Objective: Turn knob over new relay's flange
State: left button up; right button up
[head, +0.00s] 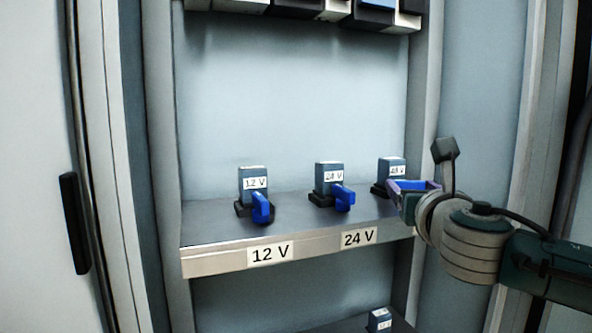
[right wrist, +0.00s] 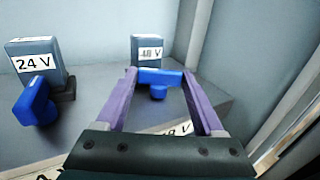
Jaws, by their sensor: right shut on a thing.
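The rightmost relay, a grey-blue block with a white label that seems to read 48 V, stands on the shelf in the head view (head: 391,167) and in the right wrist view (right wrist: 146,50). In front of it, a blue knob (right wrist: 158,88) lies crosswise between the purple fingers of my right gripper (right wrist: 160,77). My right gripper, also in the head view (head: 408,187), is shut on this knob. The fingers hide the knob's ends and part of the relay's base and flange. My left gripper is not in view.
The 12 V relay (head: 253,182) and 24 V relay (head: 329,177) stand to the left, each with a blue knob in front. The metal shelf (head: 300,226) has labels on its edge. Another relay (head: 380,319) sits lower down. A cabinet wall is close on the right.

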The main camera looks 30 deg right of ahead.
jog(key=shift+w+a+m+g+h, duration=0.15)
jog(key=shift+a+m+g+h, duration=0.05)
jog(key=shift+m+g+h, duration=0.9)
jog(key=shift+h, duration=0.3)
jog(key=o, duration=1.4)
jog(key=shift+s+a+p, duration=0.25)
jog(key=shift+p, duration=0.15)
jog(key=p+v, duration=0.1)
jog(key=v, duration=0.8)
jog(key=shift+s+p, duration=0.15)
jog(key=shift+p, duration=0.15)
